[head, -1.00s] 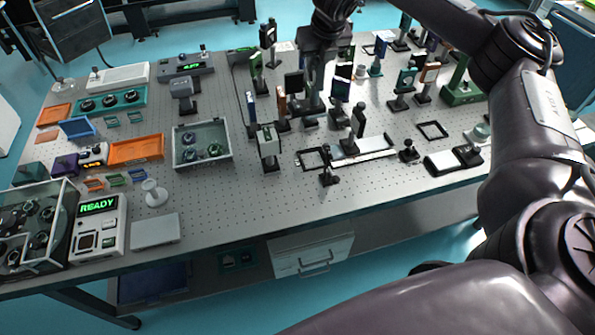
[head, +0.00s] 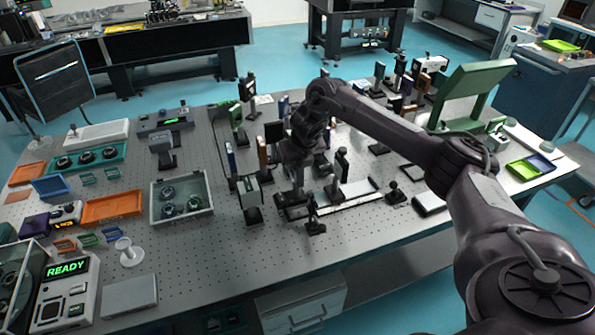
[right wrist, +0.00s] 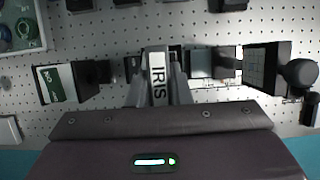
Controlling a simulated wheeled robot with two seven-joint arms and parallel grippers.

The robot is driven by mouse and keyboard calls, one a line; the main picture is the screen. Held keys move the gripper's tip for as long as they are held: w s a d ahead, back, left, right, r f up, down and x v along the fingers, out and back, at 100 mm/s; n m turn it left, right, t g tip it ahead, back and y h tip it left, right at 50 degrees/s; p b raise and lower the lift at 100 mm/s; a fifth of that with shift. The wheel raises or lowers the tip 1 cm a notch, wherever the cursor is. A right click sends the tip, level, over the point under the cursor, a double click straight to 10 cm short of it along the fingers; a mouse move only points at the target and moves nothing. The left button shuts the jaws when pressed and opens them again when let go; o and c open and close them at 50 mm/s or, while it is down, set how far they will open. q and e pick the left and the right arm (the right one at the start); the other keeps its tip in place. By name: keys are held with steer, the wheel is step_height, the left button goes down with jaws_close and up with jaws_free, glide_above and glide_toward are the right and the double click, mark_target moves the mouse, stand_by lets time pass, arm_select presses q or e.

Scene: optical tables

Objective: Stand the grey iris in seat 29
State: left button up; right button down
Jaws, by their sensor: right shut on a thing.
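The grey iris (right wrist: 158,76), a narrow part with IRIS printed on it, sits between the fingers of my right gripper (right wrist: 158,90) in the right wrist view. In the head view my right gripper (head: 294,185) points down at the left end of a pale rail (head: 350,197). There it hides most of the iris and what is beneath it. A dark square frame seen there earlier is largely covered. I cannot read any seat number, so I cannot tell which spot is seat 29, nor whether the iris touches the table. My left gripper is not in view.
Several upright optics crowd behind. A grey tray (head: 181,194) lies further left. The perforated table (head: 200,265) is clear at the front.

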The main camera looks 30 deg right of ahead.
step_height(320, 180, down, 3)
steer(key=shift+p, duration=0.3)
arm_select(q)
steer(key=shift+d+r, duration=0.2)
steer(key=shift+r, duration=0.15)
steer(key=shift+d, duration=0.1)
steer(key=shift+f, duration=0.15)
arm_select(e)
steer(key=shift+f, duration=0.15)
steer(key=c, duration=1.3)
jaws_free()
